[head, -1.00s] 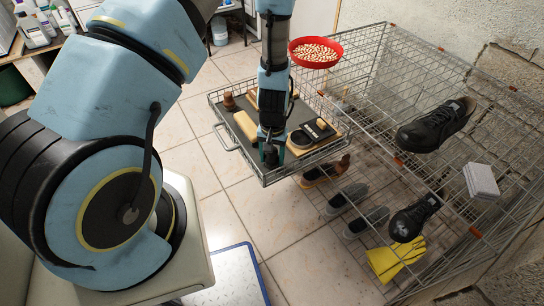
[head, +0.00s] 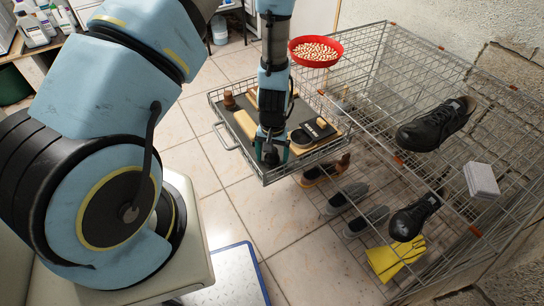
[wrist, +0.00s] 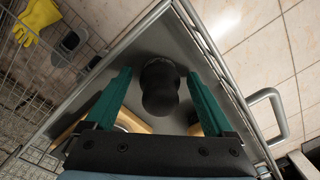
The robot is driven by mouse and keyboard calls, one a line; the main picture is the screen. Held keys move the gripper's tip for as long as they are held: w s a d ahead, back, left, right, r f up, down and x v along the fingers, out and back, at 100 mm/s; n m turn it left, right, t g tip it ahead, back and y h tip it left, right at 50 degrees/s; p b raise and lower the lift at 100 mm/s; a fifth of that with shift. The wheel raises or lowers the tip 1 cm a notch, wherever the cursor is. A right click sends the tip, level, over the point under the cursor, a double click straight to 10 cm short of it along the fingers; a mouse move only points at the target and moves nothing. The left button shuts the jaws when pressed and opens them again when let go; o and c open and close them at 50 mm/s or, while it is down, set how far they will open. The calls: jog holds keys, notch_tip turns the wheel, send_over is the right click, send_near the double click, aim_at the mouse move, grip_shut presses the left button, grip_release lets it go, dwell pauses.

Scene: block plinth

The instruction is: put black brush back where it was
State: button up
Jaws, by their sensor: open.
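The black brush (wrist: 160,85), a dark knobbed shape, stands between the fingers of my gripper (wrist: 160,95) in the wrist view. The fingers are open, with a gap on both sides of the brush. In the head view my gripper (head: 271,155) is low over the near corner of the pull-out wire tray (head: 300,168), and the brush (head: 270,154) shows there as a dark patch. The brush's base is hidden, and I cannot tell exactly how it meets the tray's dark floor.
A brown knobbed brush (head: 229,99), pale wooden blocks (head: 246,123) and a black labelled item (head: 320,127) share the tray. A red bowl (head: 316,51) sits at the rack's top. Shoes (head: 437,124) and a yellow glove (head: 396,259) are in the wire rack.

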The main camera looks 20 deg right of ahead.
notch_tip(320, 180, up, 12)
jog(key=shift+s+d+r+b, duration=0.1)
jog(key=shift+b, duration=0.45)
jog(key=w+a+r+n, duration=0.3)
jog(key=w+a+r, duration=0.1)
jog(key=a+r, duration=0.6)
jog(key=s+a+r+n, duration=0.1)
jog(key=a+r, duration=0.3)
jog(key=a, duration=0.3)
jog(key=s+a+r+n+t, duration=0.1)
jog(key=a+r, duration=0.3)
jog(key=a, duration=0.4)
jog(key=shift+s+a+r+n+t, duration=0.25)
jog(key=shift+s+n+t, duration=0.05)
notch_tip(320, 180, up, 5)
jog(key=p, duration=0.4)
jog(key=shift+f+p, duration=0.15)
jog(key=shift+p, duration=0.25)
jog(key=shift+c, duration=0.2)
